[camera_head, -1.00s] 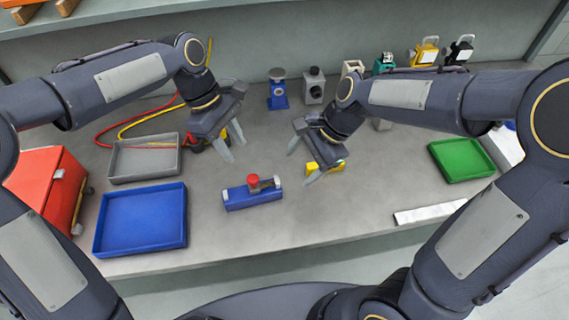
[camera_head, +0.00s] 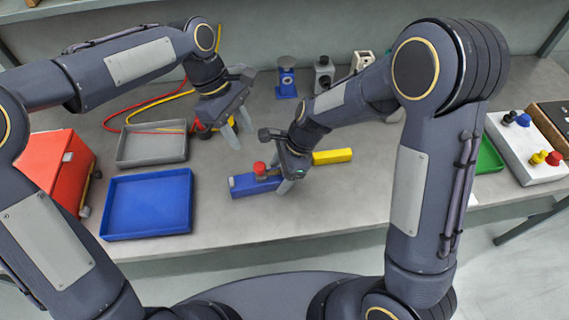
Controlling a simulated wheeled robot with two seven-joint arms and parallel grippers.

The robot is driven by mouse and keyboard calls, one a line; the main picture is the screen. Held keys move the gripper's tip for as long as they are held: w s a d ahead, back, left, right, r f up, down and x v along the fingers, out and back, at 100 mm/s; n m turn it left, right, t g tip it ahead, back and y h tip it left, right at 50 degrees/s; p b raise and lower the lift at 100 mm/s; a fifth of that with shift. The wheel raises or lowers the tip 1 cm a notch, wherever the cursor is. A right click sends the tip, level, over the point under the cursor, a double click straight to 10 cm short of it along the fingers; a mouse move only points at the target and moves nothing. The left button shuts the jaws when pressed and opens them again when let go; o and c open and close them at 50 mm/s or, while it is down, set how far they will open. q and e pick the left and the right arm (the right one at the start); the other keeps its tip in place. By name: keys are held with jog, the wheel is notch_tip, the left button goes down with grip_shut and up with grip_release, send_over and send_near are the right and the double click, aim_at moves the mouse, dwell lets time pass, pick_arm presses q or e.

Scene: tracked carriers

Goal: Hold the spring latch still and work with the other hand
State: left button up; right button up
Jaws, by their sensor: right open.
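The spring latch appears to be the blue block (camera_head: 242,187) with a red knob (camera_head: 260,168) on top, lying on the bench in front of me. My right gripper (camera_head: 279,178) is open and low over the right part of this block, close beside the knob. One finger points down at the block; I cannot tell whether it touches. The gripper hides the block's right end. My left gripper (camera_head: 238,128) is open and empty, above the bench behind the block. A yellow bar (camera_head: 332,156) lies just right of my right gripper.
A blue tray (camera_head: 150,232) and a grey tray (camera_head: 150,163) stand at left, beside a red box (camera_head: 40,170). Red and yellow cables lie behind. A blue fixture (camera_head: 286,85) stands at the back. At right are a green tray (camera_head: 489,157) and a white button panel (camera_head: 515,150).

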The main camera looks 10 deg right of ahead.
jog(key=shift+f, duration=0.15)
jog(key=shift+c, duration=0.5)
jog(key=c, duration=1.2)
pick_arm(q)
jog(key=shift+s+f, duration=0.1)
jog(key=shift+s, duration=0.05)
jog(key=c, duration=0.3)
pick_arm(e)
jog(key=shift+c, duration=0.5)
pick_arm(q)
jog(key=s+f+m+t+y, duration=0.1)
jog(key=m, duration=0.1)
jog(key=s+f+m+t+y, duration=0.1)
jog(key=s+f+m+y, duration=0.1)
jog(key=shift+a+m+t, duration=0.1)
jog(key=shift+m+t, duration=0.2)
grip_shut()
jog(key=s+d+r+m+t+y, duration=0.1)
jog(key=s+d+r+m+t, duration=0.2)
jog(key=m, duration=1)
jog(key=shift+s+d+t+y, duration=0.3)
jog(key=shift+s+d+t, duration=1.6)
jog(key=shift+s, duration=0.6)
